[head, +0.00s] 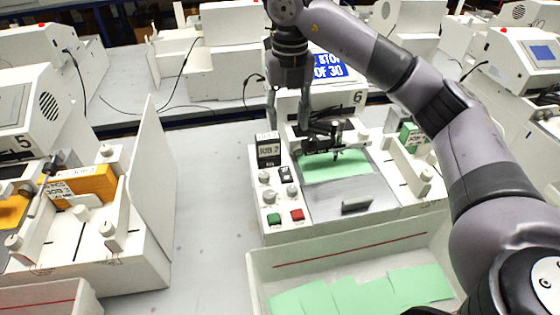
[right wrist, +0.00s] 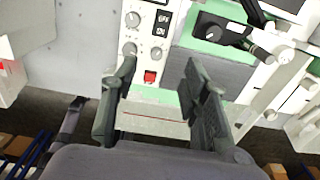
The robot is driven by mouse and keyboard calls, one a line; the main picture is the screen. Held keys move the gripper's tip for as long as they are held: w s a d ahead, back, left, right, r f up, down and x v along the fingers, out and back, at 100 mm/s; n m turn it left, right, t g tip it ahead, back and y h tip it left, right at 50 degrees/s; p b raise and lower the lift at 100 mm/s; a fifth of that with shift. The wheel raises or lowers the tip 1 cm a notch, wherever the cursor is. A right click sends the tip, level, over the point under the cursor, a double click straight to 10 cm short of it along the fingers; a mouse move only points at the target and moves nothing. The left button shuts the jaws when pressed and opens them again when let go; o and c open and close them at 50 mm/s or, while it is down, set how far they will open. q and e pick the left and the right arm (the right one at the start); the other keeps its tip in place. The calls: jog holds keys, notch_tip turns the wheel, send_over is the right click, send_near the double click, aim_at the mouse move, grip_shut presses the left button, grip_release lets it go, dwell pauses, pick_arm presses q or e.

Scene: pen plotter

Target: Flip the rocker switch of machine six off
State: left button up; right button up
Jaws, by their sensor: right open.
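Machine six, a white plotter with a "6" label (head: 357,97), stands in the middle of the head view. Its rocker switch (head: 285,174) is small and dark, among knobs on the left control panel. In the right wrist view the rocker switch (right wrist: 160,25) shows with OFF and ON markings. I cannot tell which side is pressed in. My right gripper (head: 288,108) is open and empty, above the back of machine six. Its fingers (right wrist: 163,100) also show in the wrist view, apart from the switch. My left gripper is not in view.
Below the switch are knobs, a green button (head: 274,218) and a red button (head: 297,215). The pen carriage (head: 325,140) is over green paper, right of the panel. A tray (head: 258,280) with green sheets is in front. Machine five (head: 130,235) stands left, with bare table between.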

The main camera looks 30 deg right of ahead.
send_near(287, 178)
notch_tip(287, 178, down, 7)
jog(key=p, duration=0.3)
jog(key=shift+s, duration=0.1)
jog(key=shift+f, duration=0.35)
jog(key=shift+c, duration=0.7)
grip_shut()
